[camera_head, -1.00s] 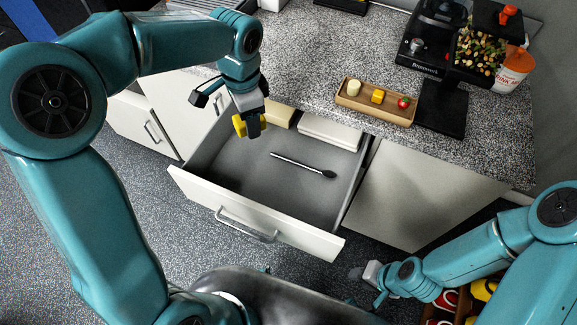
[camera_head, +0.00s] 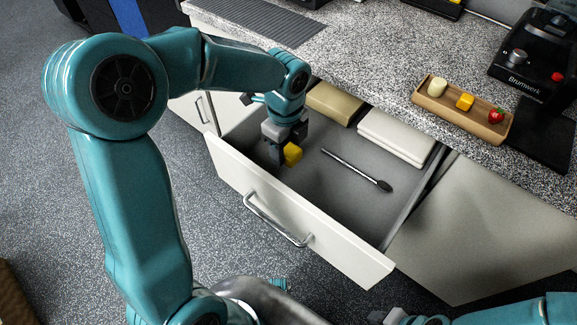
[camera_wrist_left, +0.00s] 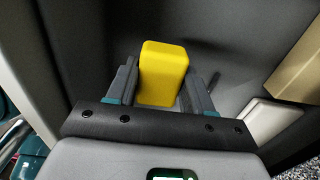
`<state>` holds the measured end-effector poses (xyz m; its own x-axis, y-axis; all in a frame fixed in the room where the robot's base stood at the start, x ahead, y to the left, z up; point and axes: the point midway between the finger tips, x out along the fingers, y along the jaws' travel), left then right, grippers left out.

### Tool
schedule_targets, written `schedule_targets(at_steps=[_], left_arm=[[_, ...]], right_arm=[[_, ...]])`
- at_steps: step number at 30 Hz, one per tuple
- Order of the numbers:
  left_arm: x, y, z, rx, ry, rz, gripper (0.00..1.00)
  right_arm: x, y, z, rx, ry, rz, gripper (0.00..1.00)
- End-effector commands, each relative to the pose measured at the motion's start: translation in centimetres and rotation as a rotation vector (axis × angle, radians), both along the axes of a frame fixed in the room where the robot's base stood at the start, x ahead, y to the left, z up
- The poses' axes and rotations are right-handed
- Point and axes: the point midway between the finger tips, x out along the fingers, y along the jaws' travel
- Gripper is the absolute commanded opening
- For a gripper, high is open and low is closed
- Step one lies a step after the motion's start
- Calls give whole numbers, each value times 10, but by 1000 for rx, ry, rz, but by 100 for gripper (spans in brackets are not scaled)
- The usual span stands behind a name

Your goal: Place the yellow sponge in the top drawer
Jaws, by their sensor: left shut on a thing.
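The yellow sponge (camera_head: 292,154) is between the fingers of my left gripper (camera_head: 282,158), which is shut on it. The left wrist view also shows the sponge (camera_wrist_left: 163,74) between the two fingers of the left gripper (camera_wrist_left: 160,88). The gripper is inside the open top drawer (camera_head: 258,186), near its left front. Whether the sponge touches the drawer floor I cannot tell. Only part of my right arm (camera_head: 415,317) shows at the bottom right; its gripper's fingers are not clear.
The drawer also holds a dark-tipped utensil (camera_head: 357,170), a tan folded cloth or box (camera_head: 334,103) and a white one (camera_head: 396,136) at the back. A wooden tray (camera_head: 462,114) with small items stands on the speckled counter (camera_head: 370,50). The drawer's middle floor has room.

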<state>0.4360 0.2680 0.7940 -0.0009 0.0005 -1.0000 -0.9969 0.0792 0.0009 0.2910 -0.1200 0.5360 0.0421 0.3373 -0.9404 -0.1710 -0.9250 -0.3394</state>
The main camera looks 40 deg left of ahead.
Motion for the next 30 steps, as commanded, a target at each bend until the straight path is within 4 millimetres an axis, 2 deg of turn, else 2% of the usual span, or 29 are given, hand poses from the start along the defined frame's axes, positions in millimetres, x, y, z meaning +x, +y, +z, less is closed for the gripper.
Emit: schedule_targets(at_steps=[1,8,15,26,27,29,30], left_arm=[[-1,0,-12,0,3,0,27],[0,0,-31,0,0,2,27],[0,0,-67,-1,2,1,27],[0,0,-71,0,-1,1,27],[0,0,-70,0,-1,1,58],[0,0,-70,0,-1,1,77],[0,0,-70,0,-1,1,77]], right_arm=[[0,0,-4,0,0,0,38],[0,0,-8,0,0,0,38],[0,0,-17,0,0,0,38],[0,0,-18,0,0,0,38],[0,0,-18,0,0,0,38],[0,0,-17,0,0,0,38],[0,0,-17,0,0,0,38]])
